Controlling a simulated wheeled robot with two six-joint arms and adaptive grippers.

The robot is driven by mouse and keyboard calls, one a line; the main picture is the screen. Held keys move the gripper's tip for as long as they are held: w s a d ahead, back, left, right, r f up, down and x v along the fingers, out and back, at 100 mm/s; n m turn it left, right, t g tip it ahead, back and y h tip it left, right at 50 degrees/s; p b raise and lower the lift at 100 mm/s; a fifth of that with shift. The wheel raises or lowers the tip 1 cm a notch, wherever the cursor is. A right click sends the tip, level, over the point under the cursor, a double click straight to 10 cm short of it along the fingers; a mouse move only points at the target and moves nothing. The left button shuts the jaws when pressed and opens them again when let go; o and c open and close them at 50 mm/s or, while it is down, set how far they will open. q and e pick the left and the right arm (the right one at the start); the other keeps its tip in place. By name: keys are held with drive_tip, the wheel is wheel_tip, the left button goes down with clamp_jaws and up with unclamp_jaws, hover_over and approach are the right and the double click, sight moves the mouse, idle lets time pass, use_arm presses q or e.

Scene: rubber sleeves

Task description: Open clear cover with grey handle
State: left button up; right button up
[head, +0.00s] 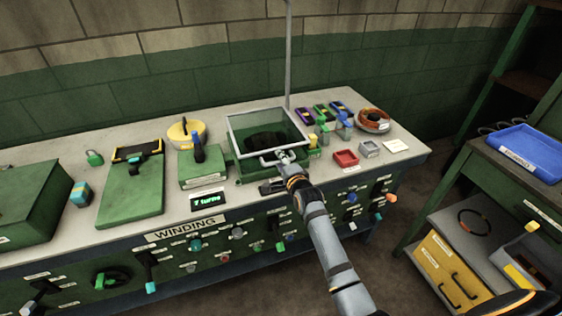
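The clear cover (262,119) has a light grey frame and sits over a green box (240,168) on the bench.
A thin grey pole (288,50) rises behind the cover. Small bottles (322,129), a red tray (346,158) and a grey tray (370,149) stand close on the right. A green block (203,166) with a blue-handled tool is on the left. Knobs and levers line the bench front.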

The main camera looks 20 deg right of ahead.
clamp_jaws()
idle(0.3)
